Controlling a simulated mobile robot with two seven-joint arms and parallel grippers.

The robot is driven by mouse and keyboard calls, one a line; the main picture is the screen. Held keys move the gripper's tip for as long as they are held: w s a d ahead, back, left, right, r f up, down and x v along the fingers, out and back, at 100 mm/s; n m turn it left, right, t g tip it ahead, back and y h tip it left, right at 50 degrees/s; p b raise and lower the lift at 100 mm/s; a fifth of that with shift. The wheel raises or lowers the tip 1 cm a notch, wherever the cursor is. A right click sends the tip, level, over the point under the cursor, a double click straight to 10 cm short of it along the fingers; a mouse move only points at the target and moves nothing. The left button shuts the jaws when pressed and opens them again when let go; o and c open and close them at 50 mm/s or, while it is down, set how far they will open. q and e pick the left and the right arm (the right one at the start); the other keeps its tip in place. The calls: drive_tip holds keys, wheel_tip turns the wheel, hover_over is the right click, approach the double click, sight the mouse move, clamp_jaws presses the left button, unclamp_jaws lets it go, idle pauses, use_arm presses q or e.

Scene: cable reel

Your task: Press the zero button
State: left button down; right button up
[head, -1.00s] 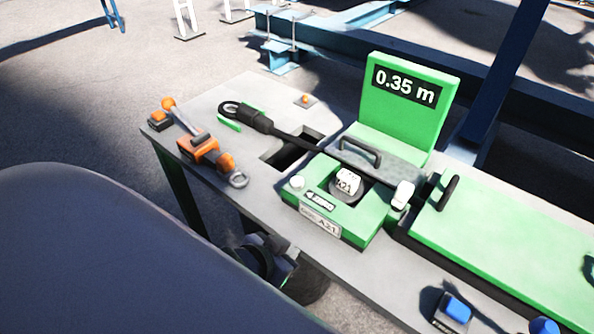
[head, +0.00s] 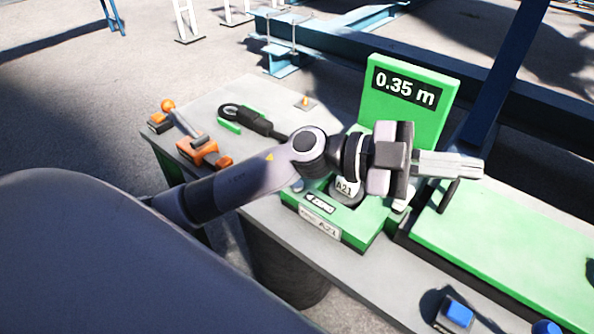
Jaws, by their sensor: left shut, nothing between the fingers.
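My left gripper (head: 478,168) is shut and empty. It points right, in front of the lower edge of the display, well to the right of the button. The green display (head: 407,86) reads 0.35 m. My right gripper is not in view.
Orange-ended tools (head: 203,151) lie at the table's left edge. A black looped cable end (head: 252,119) lies behind my arm. A long green panel (head: 510,245) with black handles fills the right. A blue-button box (head: 457,312) is at the front.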

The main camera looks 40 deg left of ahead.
use_arm(q)
drive_tip(key=w+a+f+m+g+y, duration=0.2)
drive_tip(key=a+f+g+y, duration=0.3)
drive_tip(key=a+f+y, duration=0.4)
drive_tip(key=w+a+r+n+y, duration=0.1)
drive_tip(key=a+n+y, duration=0.2)
drive_tip(key=a, duration=0.6)
drive_tip(key=w+a+r+n+y, duration=0.1)
drive_tip(key=a+r+n+y, duration=0.1)
drive_tip(key=a+y, duration=0.5)
drive_tip(key=shift+w+a+n+y, duration=0.3)
drive_tip(key=shift+w+a+n, duration=0.1)
drive_tip(key=shift+a+n, duration=0.55)
drive_tip(key=shift+a+f, duration=0.1)
drive_tip(key=shift+f, duration=0.05)
wheel_tip(320, 180, down, 14)
drive_tip(key=shift+r+p, duration=0.1)
drive_tip(key=shift+p, duration=0.55)
